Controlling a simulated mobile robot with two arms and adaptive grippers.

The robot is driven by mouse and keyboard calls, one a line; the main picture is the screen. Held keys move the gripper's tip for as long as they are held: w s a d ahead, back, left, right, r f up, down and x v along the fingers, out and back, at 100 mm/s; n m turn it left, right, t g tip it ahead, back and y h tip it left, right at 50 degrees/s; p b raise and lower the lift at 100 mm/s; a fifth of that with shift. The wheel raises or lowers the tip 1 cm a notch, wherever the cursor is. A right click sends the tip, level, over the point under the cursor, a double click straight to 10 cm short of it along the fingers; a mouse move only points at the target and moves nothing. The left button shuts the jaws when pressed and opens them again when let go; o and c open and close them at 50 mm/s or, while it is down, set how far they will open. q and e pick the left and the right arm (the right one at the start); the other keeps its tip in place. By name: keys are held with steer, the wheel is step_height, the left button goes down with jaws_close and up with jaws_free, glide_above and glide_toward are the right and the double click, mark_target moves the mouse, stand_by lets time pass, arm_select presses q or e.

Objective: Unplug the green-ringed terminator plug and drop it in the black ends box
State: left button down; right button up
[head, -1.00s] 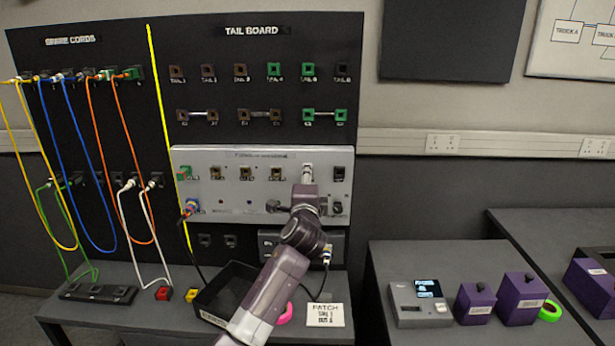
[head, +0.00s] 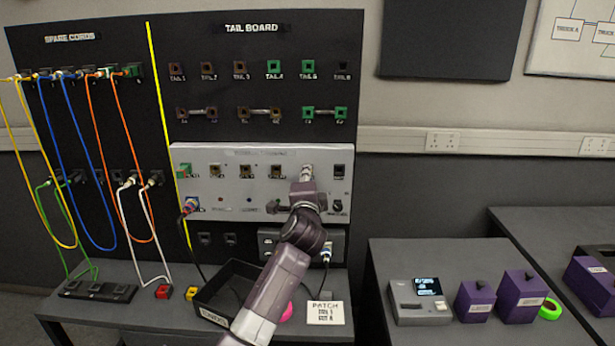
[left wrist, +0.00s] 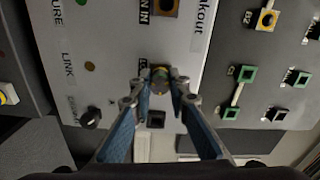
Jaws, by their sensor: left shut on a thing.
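My left gripper (head: 307,180) is up against the white panel (head: 232,160) at its upper right socket row. The black ends box (head: 240,270) stands open on the table below the panel, partly hidden behind my left arm. My right gripper is not in view.
A pink ring (head: 287,312) and a patch card (head: 325,313) are near the box. Looped spare cords (head: 68,110) hang at left. A dark cable (head: 192,235) runs down from the panel's lower left socket. A grey device (head: 419,302) and purple boxes (head: 518,298) stand on the right table.

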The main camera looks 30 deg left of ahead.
arm_select(q)
steer(key=shift+n, duration=0.7)
steer(key=shift+f, duration=0.1)
steer(key=shift+n+b, duration=0.55)
steer(key=shift+n, duration=0.85)
steer(key=shift+n+b, duration=0.4)
steer(key=shift+n, duration=1)
